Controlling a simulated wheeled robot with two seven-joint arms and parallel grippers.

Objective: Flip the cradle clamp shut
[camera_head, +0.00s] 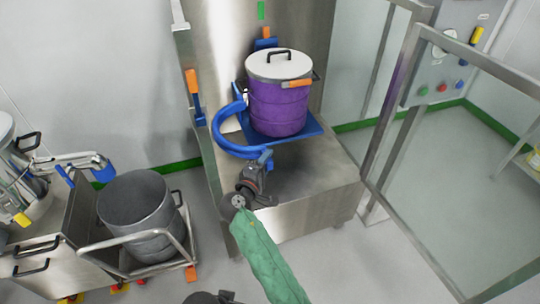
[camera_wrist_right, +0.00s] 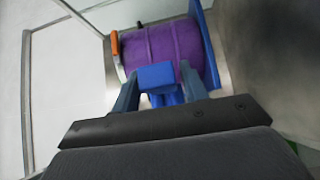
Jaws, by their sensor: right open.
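The cradle clamp (camera_head: 228,143) is a curved blue arm at the left of the blue cradle plate (camera_head: 306,132). It bows out to the left and front of a purple drum (camera_head: 278,105) with a white lid, which stands upright on the plate. The clamp arm stands away from the drum's front. My right gripper (camera_head: 262,163) is at the clamp's front end. In the wrist view, the open fingers of the right gripper (camera_wrist_right: 158,88) lie on either side of a blue block (camera_wrist_right: 156,75) at the clamp's end; contact cannot be told.
A steel column stands behind the drum, with an orange-and-blue handle (camera_head: 194,92) on its left. A glazed metal frame (camera_head: 384,120) stands at right. A grey bin (camera_head: 140,212) sits in a cart at lower left. The floor at right is clear.

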